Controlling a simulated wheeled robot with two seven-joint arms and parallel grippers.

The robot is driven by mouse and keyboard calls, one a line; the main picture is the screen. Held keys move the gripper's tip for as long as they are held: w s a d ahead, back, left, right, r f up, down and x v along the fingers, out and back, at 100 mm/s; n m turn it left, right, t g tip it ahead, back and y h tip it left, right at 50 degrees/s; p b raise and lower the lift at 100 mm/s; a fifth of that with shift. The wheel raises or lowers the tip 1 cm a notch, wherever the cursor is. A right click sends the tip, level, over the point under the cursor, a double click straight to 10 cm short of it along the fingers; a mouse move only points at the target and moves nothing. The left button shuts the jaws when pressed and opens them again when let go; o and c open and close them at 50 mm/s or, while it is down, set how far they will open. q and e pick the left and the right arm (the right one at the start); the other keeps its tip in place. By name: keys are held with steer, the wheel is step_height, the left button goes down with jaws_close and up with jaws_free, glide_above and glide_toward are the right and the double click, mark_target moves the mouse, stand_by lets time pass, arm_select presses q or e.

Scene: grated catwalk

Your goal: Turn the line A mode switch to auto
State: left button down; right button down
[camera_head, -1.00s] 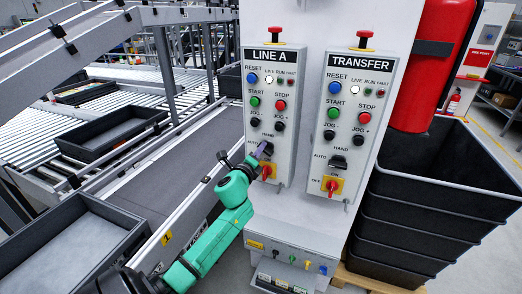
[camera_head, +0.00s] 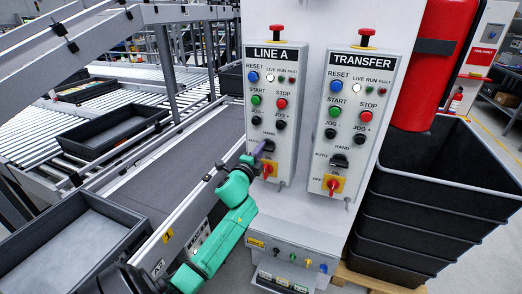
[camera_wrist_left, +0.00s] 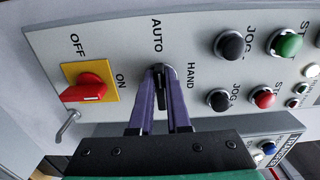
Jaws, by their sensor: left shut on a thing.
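The line A panel (camera_head: 285,68) is grey, with a black mode switch (camera_head: 268,145) low on its face, below HAND. My left gripper (camera_head: 260,151) reaches it from the lower left and hides part of it and its AUTO label. In the left wrist view the purple fingers (camera_wrist_left: 161,76) are shut around the black mode switch (camera_wrist_left: 160,92), one on each side. There AUTO (camera_wrist_left: 157,35) is beyond the knob and HAND (camera_wrist_left: 192,75) to its right. Which mark the knob points at is hard to tell. My right gripper is out of view.
A red-on-yellow OFF/ON switch (camera_wrist_left: 90,88) is close by the mode switch. Black JOG buttons (camera_wrist_left: 229,45) are on the other side. The similar TRANSFER panel (camera_head: 362,85) stands to the right. A conveyor (camera_head: 175,165) runs at left; stacked black crates (camera_head: 430,215) stand at right.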

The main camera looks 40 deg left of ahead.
arm_select(q)
steer(key=c, duration=0.9)
jaws_free()
steer(key=shift+s, duration=0.15)
steer(key=b+v, duration=0.2)
steer(key=v, duration=1.2)
steer(key=shift+s+d+b, duration=0.1)
steer(key=shift+s+b, duration=0.1)
steer(key=shift+b, duration=0.1)
